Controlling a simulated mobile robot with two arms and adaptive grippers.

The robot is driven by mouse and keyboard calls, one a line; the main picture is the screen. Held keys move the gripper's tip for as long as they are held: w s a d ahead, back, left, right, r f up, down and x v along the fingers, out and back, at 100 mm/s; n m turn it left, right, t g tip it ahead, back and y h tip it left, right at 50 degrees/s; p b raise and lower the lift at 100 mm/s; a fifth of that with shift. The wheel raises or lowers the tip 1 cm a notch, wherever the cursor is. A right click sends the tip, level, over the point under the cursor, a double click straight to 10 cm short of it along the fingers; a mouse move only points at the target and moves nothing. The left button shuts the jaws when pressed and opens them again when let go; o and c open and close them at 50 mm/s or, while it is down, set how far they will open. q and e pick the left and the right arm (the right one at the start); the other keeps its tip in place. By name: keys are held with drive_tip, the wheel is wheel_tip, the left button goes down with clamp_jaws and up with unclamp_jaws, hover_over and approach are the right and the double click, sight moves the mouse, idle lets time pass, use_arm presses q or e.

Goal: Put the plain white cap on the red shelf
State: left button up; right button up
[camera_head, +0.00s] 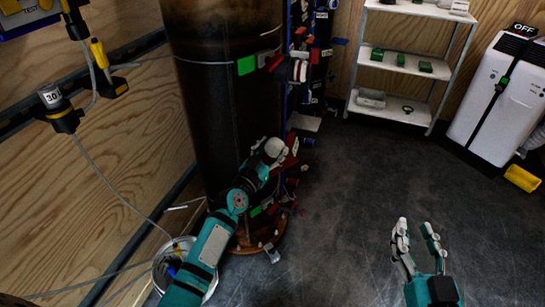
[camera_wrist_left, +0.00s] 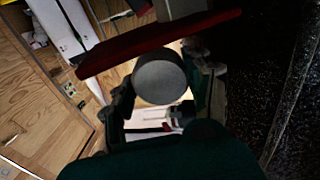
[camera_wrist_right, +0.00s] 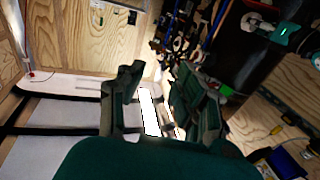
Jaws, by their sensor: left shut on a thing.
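The white cap (camera_wrist_left: 160,80) shows as a plain, shaded grey disc between the fingers in the left wrist view. My left gripper (camera_wrist_left: 160,100) is shut on it. The red shelf (camera_wrist_left: 150,42) is a flat board just above and behind the cap in that view; I cannot tell whether they touch. In the head view my left gripper (camera_head: 268,150) is beside the dark cylinder, with the red shelf (camera_head: 292,146) just to its right. The fingers partly hide the cap there. My right gripper (camera_head: 417,243) is open and empty over the floor.
The large dark cylinder (camera_head: 220,110) stands close to the left arm, with several small coloured parts along its right side. A white shelf rack (camera_head: 400,62) and a white appliance (camera_head: 500,95) stand at the back right. The dark floor (camera_head: 350,200) is mostly clear.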

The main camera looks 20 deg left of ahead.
use_arm(q)
drive_tip(key=shift+f, duration=0.65)
use_arm(e)
drive_tip(key=shift+s+a+r+t+y, duration=0.15)
drive_tip(key=shift+r+t, duration=0.45)
drive_tip(key=shift+r, duration=0.3)
drive_tip(key=shift+s+a+r+t+y, duration=0.15)
drive_tip(key=shift+r+t, duration=0.45)
drive_tip(key=shift+r, duration=0.3)
drive_tip(key=shift+w+d, duration=0.1)
use_arm(q)
drive_tip(key=shift+f+b, duration=0.1)
drive_tip(key=shift+b, duration=0.25)
drive_tip(key=o, duration=1.6)
drive_tip(key=shift+c, duration=0.2)
use_arm(e)
drive_tip(key=shift+r, duration=0.35)
